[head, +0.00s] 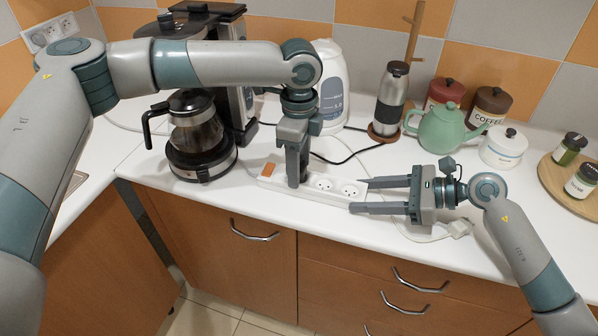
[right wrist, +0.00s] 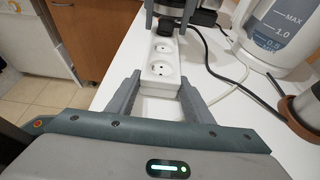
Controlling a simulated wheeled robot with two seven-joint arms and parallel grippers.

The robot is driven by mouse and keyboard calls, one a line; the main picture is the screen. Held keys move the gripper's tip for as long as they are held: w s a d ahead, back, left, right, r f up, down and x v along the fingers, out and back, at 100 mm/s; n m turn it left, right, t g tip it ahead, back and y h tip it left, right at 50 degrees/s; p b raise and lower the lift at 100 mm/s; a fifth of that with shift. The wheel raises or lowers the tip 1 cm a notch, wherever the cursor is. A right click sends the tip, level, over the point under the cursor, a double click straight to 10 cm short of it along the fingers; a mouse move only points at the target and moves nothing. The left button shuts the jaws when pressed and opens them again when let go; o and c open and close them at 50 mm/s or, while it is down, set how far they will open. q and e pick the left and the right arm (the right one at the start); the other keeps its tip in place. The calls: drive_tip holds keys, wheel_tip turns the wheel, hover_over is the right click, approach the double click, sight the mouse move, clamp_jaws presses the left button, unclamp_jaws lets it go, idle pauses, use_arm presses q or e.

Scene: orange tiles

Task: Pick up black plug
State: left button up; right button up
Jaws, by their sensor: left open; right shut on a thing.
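The white power strip (head: 325,187) lies along the counter's front edge; its near end shows in the right wrist view (right wrist: 160,84), with two free sockets. The black plug (right wrist: 165,28) sits in a socket further along the strip, its black cable (right wrist: 207,50) running off to the right. In the head view the plug is hidden behind my left gripper (head: 297,180), which points down over the strip. Its open fingers stand on either side of the plug in the right wrist view (right wrist: 168,20). My right gripper (head: 358,195) is shut on the strip's right end.
A coffee maker with glass pot (head: 195,125) stands left of the strip, and a kettle (head: 330,80) behind it. A steel grinder (head: 392,95), green teapot (head: 440,130) and canisters (head: 505,147) stand behind my right gripper. A white plug (head: 458,228) lies near the front edge.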

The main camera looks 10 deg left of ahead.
use_arm(q)
drive_tip(key=shift+c, duration=0.5)
clamp_jaws()
drive_tip(key=shift+r, duration=0.1)
wheel_tip(320, 180, up, 10)
idle(0.3)
idle(0.3)
